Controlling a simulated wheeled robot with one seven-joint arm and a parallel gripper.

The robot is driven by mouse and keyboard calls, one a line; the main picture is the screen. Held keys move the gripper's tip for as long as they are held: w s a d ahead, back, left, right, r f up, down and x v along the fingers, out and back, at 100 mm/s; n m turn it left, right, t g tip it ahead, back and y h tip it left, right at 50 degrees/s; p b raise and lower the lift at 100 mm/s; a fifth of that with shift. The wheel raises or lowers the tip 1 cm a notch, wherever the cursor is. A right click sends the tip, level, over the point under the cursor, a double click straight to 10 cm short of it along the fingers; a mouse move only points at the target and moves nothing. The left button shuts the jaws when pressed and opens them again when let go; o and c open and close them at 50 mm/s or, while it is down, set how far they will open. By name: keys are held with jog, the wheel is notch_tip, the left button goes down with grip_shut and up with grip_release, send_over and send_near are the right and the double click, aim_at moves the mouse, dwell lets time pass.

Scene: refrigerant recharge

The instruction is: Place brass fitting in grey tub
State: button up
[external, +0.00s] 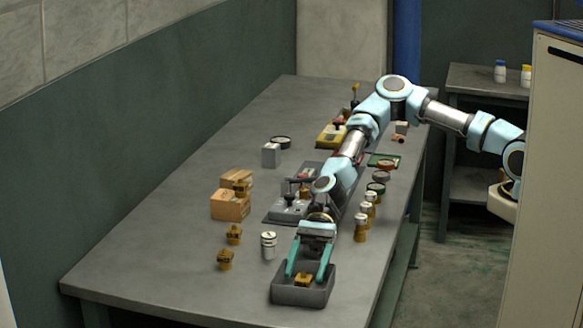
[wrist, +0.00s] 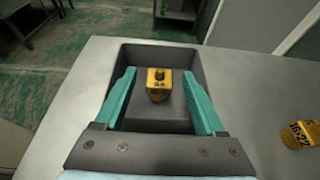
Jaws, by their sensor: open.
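A brass fitting (external: 304,280) sits in the grey tub (external: 302,297) near the front end of the workbench. In the wrist view the fitting (wrist: 159,84) stands upright on the floor of the tub (wrist: 190,53), with space around it. My gripper (external: 308,275) reaches down at the tub with its teal fingers spread. In the wrist view the fingers of my gripper (wrist: 160,88) are wide apart on either side of the fitting and do not touch it. Two more brass fittings stand on the bench to the left, one (external: 225,259) in front of the other (external: 234,234).
A silver canister (external: 268,245) stands left of the tub. Several brass-bodied cylinders (external: 361,228) line the bench's right side. Cardboard boxes (external: 230,205) and a grey device (external: 288,208) stand farther back. The bench's front left area is clear.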

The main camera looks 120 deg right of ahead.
jog(key=b+v, duration=0.2)
jog(key=v, duration=0.8)
jog(key=shift+a, duration=0.1)
